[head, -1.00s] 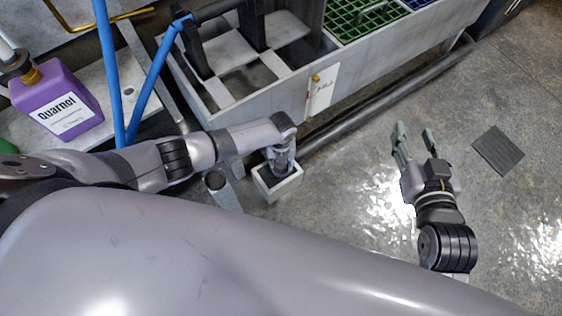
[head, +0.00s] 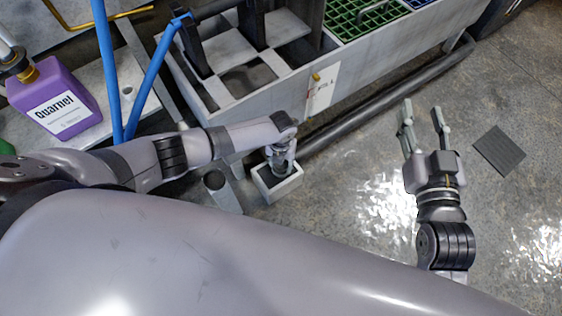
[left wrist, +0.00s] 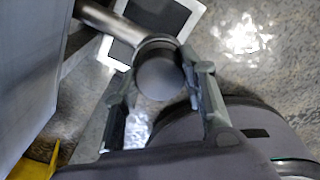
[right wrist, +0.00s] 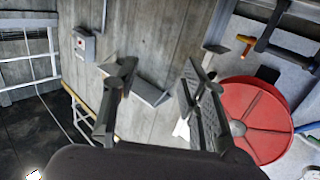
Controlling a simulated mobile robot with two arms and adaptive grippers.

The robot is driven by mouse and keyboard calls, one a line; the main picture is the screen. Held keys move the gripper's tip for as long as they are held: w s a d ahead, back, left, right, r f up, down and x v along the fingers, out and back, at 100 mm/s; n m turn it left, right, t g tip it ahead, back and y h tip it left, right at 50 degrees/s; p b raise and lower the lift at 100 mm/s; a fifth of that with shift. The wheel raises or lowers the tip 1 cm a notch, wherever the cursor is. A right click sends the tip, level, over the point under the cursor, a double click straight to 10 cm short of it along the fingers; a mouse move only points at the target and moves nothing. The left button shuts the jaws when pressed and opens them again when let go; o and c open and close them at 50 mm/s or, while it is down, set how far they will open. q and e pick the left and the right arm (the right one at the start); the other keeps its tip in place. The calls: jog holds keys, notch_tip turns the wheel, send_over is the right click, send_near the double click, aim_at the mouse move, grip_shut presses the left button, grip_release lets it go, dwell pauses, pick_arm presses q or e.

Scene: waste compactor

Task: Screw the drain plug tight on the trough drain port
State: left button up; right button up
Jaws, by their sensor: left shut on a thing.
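The drain plug (left wrist: 160,78) is a dark grey round cap in the left wrist view. My left gripper (left wrist: 163,85) is shut on the plug, one finger on each side. In the head view my left gripper (head: 282,158) points down beside the trough (head: 245,105) and hides the plug. My right gripper (head: 422,115) is open and empty above the floor; its spread fingers also show in the right wrist view (right wrist: 160,85).
A white-rimmed square container (head: 270,192) stands on the floor below my left gripper. A dark pipe (head: 375,110) runs along the trough. A purple Quarnol jug (head: 55,95) stands at the left.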

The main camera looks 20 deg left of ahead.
pick_arm(q)
jog(key=shift+w+m+b, duration=0.1)
jog(key=shift+m+b, duration=0.2)
jog(key=shift+m, duration=0.9)
pick_arm(e)
jog(key=shift+w+a+r+t+y, duration=0.15)
jog(key=shift+r+t, duration=0.3)
jog(key=shift+r, duration=0.45)
jog(key=shift+s+a+r+t+y, duration=0.15)
jog(key=shift+r+t, duration=0.3)
jog(key=shift+r, duration=0.45)
pick_arm(q)
jog(key=shift+m+b, duration=0.35)
jog(key=shift+m, duration=0.35)
jog(key=shift+m+b, duration=0.3)
jog(key=shift+m, duration=0.6)
jog(key=shift+m+b, duration=0.3)
jog(key=shift+m, duration=0.7)
pick_arm(e)
notch_tip(320, 180, up, 8)
jog(key=s+t+y, duration=0.1)
jog(key=s+t, duration=0.1)
jog(key=t, duration=0.3)
jog(key=shift+s+a+f+y, duration=0.2)
jog(key=shift+s+y, duration=0.1)
jog(key=shift+y, duration=0.1)
pick_arm(q)
jog(key=o, duration=1.4)
jog(key=shift+c, duration=0.2)
jog(key=shift+c, duration=0.3)
